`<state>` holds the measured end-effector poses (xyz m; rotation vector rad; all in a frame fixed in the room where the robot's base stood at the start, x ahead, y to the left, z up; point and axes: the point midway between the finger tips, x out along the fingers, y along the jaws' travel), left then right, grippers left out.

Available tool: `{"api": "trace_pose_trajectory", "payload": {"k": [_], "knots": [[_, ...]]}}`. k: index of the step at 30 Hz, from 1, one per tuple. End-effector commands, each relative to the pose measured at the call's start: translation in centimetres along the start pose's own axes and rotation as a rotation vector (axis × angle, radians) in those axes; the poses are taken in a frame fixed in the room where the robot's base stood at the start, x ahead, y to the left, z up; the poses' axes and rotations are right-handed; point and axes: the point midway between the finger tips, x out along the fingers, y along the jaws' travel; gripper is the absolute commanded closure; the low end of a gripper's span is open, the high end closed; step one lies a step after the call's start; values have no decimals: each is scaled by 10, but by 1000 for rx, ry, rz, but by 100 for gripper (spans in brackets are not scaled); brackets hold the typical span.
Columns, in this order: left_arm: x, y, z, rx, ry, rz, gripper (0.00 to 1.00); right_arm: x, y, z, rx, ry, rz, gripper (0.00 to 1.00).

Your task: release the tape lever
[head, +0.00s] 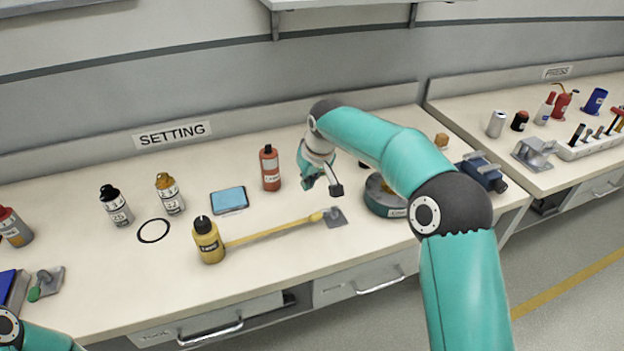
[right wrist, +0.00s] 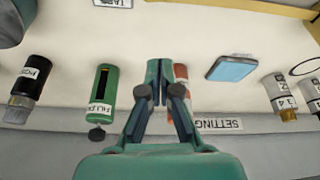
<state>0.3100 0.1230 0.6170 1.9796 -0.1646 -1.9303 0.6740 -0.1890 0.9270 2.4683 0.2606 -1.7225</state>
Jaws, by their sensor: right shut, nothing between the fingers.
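My left gripper is out of view; only part of my left arm shows at the lower left.
A round teal-grey base (head: 384,197) stands right of the gripper, partly behind my right arm. The red bottle (head: 270,168) and a blue tablet (head: 229,199) are to the left. Further left are bottles and a black ring (head: 153,231). The bench front around the tape is clear.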

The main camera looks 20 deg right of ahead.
Motion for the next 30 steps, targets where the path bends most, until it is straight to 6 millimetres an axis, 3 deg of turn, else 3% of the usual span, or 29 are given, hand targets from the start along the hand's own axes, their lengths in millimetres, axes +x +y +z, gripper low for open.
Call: {"api": "trace_pose_trajectory", "payload": {"k": [9, 18, 30], "knots": [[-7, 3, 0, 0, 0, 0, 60, 70, 0, 1, 1, -4, -1, 100], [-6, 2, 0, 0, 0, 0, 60, 61, 0, 30, 0, -1, 0, 100], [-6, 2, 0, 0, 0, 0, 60, 60, 0, 40, 0, 1, 0, 100]]}}
